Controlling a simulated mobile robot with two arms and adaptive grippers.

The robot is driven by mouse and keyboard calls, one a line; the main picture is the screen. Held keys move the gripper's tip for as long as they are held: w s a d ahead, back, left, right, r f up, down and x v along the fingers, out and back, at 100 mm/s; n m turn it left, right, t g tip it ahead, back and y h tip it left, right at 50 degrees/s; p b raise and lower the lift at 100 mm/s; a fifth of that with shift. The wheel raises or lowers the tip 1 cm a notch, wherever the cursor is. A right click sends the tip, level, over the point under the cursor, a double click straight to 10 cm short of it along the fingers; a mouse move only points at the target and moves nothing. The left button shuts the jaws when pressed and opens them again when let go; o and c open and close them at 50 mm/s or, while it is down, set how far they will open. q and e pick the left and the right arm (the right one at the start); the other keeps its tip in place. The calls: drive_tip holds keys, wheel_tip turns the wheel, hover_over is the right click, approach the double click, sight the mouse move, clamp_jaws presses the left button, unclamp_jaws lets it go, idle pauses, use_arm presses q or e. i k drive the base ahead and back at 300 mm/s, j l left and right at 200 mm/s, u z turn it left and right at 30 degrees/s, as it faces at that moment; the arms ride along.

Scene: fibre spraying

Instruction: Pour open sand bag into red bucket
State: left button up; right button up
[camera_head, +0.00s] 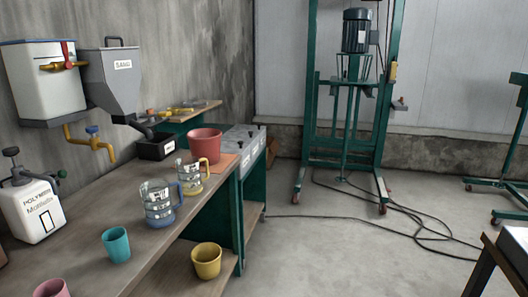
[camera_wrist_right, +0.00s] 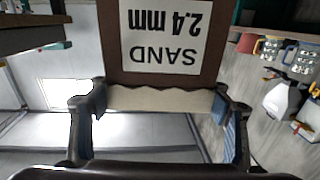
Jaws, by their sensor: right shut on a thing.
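The red bucket (camera_head: 206,146) stands upright at the far end of the workbench (camera_head: 120,215) in the head view. It also shows small at the upper right of the right wrist view (camera_wrist_right: 247,43). The sand bag (camera_wrist_right: 165,75) is brown with a white label reading "SAND 2.4 mm", upside down in the right wrist view. A pale wavy strip shows along its edge nearest the camera. My right gripper (camera_wrist_right: 160,104) is shut on the bag, a finger at either side of that edge. Neither my grippers nor the bag appear in the head view.
Two measuring jugs (camera_head: 160,204) (camera_head: 191,180) and a teal cup (camera_head: 116,245) stand on the bench near the bucket. A grey sand hopper (camera_head: 113,80) hangs on the wall. A yellow cup (camera_head: 206,261) sits on the lower shelf. A green mixer stand (camera_head: 311,130) and cables occupy the floor beyond.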

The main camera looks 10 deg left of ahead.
sight(206, 143)
drive_tip(key=i+l+u, duration=0.1)
drive_tip(key=i+u, duration=0.15)
drive_tip(key=i, duration=0.2)
drive_tip(key=i+l+u, duration=0.25)
drive_tip(key=i, duration=0.25)
drive_tip(key=i+l+u, duration=0.15)
drive_tip(key=u, duration=0.2)
drive_tip(key=i+l+u, duration=0.45)
drive_tip(key=u, duration=0.25)
drive_tip(key=i+l+u, duration=0.1)
drive_tip(key=l+u, duration=0.3)
drive_tip(key=l, duration=0.15)
drive_tip(key=l+u, duration=0.35)
drive_tip(key=l, duration=0.15)
drive_tip(key=k+l+u, duration=0.1)
drive_tip(key=l+u, duration=0.3)
drive_tip(key=l, duration=0.15)
